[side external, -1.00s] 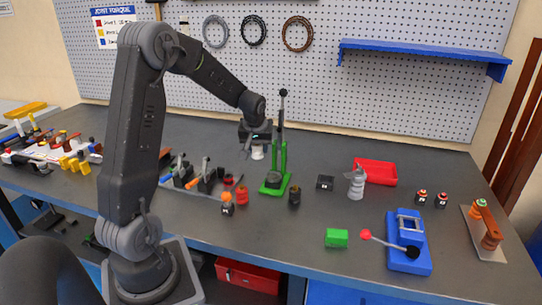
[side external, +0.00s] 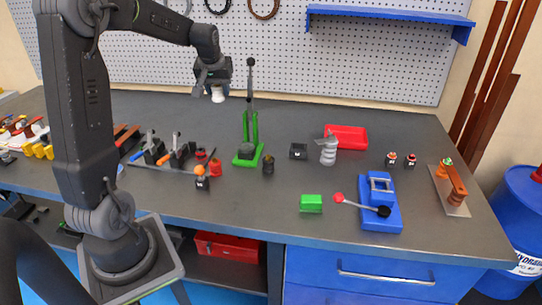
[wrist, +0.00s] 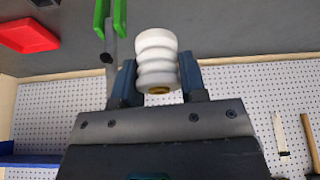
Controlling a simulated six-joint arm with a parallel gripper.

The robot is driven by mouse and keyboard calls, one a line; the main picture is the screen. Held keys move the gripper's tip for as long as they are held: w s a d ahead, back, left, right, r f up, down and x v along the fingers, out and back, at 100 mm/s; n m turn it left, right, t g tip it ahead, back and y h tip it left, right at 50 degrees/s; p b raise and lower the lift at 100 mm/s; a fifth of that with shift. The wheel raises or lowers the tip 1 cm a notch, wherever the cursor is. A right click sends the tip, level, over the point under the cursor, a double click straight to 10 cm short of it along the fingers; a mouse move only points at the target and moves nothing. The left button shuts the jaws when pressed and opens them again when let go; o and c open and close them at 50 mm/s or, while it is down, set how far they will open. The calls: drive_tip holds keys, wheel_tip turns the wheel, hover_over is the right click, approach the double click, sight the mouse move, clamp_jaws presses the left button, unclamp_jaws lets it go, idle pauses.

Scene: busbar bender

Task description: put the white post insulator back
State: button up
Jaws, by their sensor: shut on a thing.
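The white post insulator (wrist: 157,50) is ribbed, with a brass-coloured insert in its end. In the wrist view it sits between the two fingers of my gripper (wrist: 158,80), which is shut on it. In the side external view my gripper (side external: 215,86) is high over the back of the bench, left of the green press's upright handle. The white insulator (side external: 217,95) shows below the jaws, clear of the bench top. My jaws partly hide it.
A green lever press (side external: 250,140) stands mid-bench. To its right are a black block (side external: 298,151), a grey ribbed post (side external: 328,152), a red tray (side external: 347,137) and a blue bender (side external: 380,207). Clamps (side external: 165,150) lie left. A blue shelf (side external: 390,17) is on the pegboard.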

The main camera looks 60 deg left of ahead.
drive_tip(key=w+d+m+t+h, duration=0.1)
drive_tip(key=w+d+m, duration=0.1)
drive_tip(key=w+d, duration=0.35)
drive_tip(key=w+d+m, duration=0.1)
drive_tip(key=w+d, duration=0.2)
drive_tip(key=w, duration=0.5)
hover_over(275, 153)
drive_tip(key=s, duration=0.1)
drive_tip(key=f, duration=1.6)
drive_tip(key=shift+s+d+f, duration=0.1)
drive_tip(key=shift+d, duration=0.3)
drive_tip(key=shift+f, duration=2.05)
drive_tip(key=shift+f, duration=0.15)
drive_tip(key=o, duration=0.8)
